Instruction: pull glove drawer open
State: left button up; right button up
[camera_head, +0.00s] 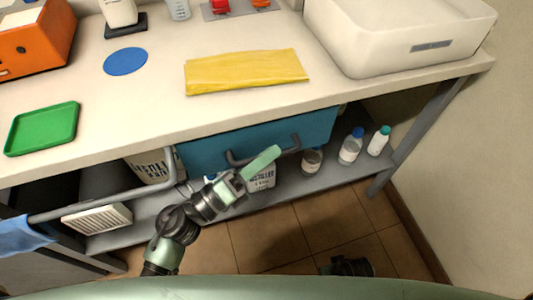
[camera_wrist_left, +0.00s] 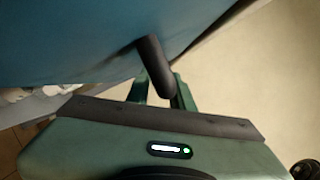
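The blue drawer (camera_head: 300,130) is under the bench top, and its front also fills the upper left of the left wrist view (camera_wrist_left: 70,40). Its dark bar handle (camera_head: 238,161) faces me. My left gripper (camera_head: 262,165) is at the handle, with one pale green finger crossing in front of the bar. In the left wrist view the handle (camera_wrist_left: 152,62) sits between the two close-set fingers (camera_wrist_left: 161,92), which look shut on it. The exact contact is partly hidden. The drawer front sits close under the bench edge. I see no gloves. My right gripper does not show.
The bench top holds a green tray (camera_head: 42,128), a yellow cloth (camera_head: 245,72), a blue disc (camera_head: 125,61), an orange box (camera_head: 32,40) and a white basin (camera_head: 385,50). Bottles (camera_head: 351,146) and containers stand on the lower shelf (camera_head: 345,170).

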pick_arm(q)
grip_shut()
dwell(1.3)
